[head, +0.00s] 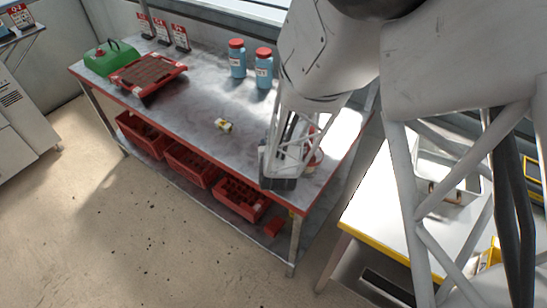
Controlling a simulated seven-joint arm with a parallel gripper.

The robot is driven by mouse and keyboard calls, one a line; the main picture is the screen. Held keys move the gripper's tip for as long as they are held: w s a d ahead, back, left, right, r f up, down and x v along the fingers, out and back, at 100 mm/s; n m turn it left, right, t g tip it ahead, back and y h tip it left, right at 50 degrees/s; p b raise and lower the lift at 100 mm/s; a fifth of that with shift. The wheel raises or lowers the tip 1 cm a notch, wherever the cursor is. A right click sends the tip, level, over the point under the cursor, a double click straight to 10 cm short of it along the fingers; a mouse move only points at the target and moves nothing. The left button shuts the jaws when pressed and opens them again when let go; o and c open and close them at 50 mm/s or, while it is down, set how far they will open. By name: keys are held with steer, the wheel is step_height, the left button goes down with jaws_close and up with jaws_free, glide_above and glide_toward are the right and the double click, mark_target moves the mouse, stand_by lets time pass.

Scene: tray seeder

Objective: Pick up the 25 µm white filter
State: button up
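My gripper (280,176) hangs over the right end of the grey, red-edged bench (185,115), with its dark end low near the front edge. Its fingers are too small and shadowed to tell whether they are open or shut, or whether anything is between them. A small white and yellow item (224,125) lies on the bench, left of my gripper and apart from it. I cannot tell whether it is the 25 µm white filter. A red and white thing (316,157) is partly hidden behind my gripper. No filter label is readable.
Two blue bottles with red lids (237,58) stand at the bench's back. A red tray with brown filling (148,74) and a green can (110,57) are at the left. Red crates (188,163) sit below. A white, yellow-edged table (385,205) stands right.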

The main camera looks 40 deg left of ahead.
stand_by(0.3)
steer(key=c, duration=1)
steer(key=shift+r, duration=0.15)
steer(key=shift+r, duration=4.9)
